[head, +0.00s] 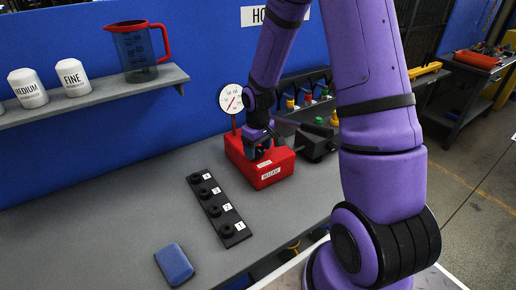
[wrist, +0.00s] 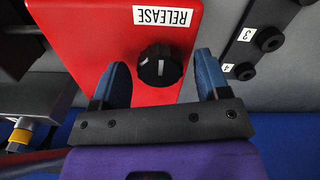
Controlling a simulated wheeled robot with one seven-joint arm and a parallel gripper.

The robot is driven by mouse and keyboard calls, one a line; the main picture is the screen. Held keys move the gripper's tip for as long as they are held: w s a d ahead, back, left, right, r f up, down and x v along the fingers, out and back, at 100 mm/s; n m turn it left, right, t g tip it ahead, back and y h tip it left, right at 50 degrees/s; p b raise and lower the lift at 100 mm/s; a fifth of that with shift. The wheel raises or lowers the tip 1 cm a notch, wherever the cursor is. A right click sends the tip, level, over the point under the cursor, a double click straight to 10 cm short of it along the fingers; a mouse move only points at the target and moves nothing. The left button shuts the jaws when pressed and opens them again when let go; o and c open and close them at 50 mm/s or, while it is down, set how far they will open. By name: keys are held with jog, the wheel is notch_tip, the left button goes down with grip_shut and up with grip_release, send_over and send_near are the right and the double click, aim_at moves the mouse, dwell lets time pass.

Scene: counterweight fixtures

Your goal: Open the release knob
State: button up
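The release knob (wrist: 160,66) is a round black knob with a white pointer line, on the red box (wrist: 90,40) beside a white RELEASE label (wrist: 162,16). The red box (head: 262,178) also stands on the bench in the head view, where my gripper hides the knob. My gripper (wrist: 166,72) is open, with one blue fingertip on either side of the knob. The fingers look apart from the knob, though the height above the box is hard to tell. My gripper (head: 258,146) is over the top of the box in the head view.
A black strip with several numbered round pegs (head: 218,205) lies left of the box. A blue pad (head: 174,264) lies near the front edge. A dial gauge (head: 231,100) and a dark fixture (head: 316,143) stand close by. A shelf holds a jug (head: 138,50).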

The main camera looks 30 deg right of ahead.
aim_at(258, 149)
notch_tip(258, 149, up, 11)
dwell(0.7)
dwell(0.4)
